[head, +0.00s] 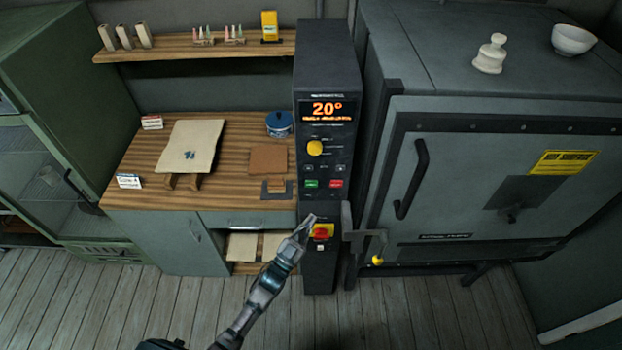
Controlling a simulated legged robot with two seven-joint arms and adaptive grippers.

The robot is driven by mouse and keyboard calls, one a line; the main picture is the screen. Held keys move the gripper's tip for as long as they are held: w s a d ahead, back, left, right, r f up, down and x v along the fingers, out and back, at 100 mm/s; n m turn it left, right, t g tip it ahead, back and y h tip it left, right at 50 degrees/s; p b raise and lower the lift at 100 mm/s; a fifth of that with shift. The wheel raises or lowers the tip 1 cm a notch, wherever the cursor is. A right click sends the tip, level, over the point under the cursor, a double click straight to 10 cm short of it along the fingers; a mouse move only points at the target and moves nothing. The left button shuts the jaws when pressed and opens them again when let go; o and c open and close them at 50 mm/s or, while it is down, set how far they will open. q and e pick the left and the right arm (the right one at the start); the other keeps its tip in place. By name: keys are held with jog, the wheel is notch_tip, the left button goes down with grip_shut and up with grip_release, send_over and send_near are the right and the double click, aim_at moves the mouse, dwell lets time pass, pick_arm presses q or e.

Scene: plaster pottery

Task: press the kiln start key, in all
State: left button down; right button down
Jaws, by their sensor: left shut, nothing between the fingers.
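The kiln control column (325,80) stands left of the grey kiln (480,150). Its display (327,110) glows orange and reads 20°. Below are a yellow knob (314,148), a green key (311,184) and a red key (335,183); their labels are too small to read. Lower down is a red switch on a yellow plate (323,230). My left gripper (308,222) is shut and empty. In the picture its tip lies just below the green key and beside the red switch; I cannot tell whether it touches the column. My right gripper is out of view.
A wooden bench (140,180) with a board, a blue tin (279,124) and cards stands left of the column. A latch bracket with a yellow knob (377,260) juts out at right. The kiln door handle (411,180) also protrudes. The plank floor in front is clear.

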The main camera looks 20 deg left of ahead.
aim_at(311, 184)
pick_arm(q)
jog(key=shift+s+r, duration=0.1)
jog(key=shift+r, duration=0.75)
jog(key=shift+w+a+b, duration=0.4)
jog(key=shift+w+b, duration=0.3)
jog(key=shift+w, duration=0.75)
jog(key=shift+w+a+b, duration=0.45)
jog(key=shift+w+b, duration=0.25)
jog(key=shift+w, duration=0.7)
jog(key=shift+w+a+b, duration=0.4)
jog(key=shift+w+b, duration=0.3)
jog(key=shift+w, duration=0.75)
jog(key=shift+w, duration=0.1)
jog(key=shift+w+a, duration=0.1)
jog(key=shift+w, duration=0.15)
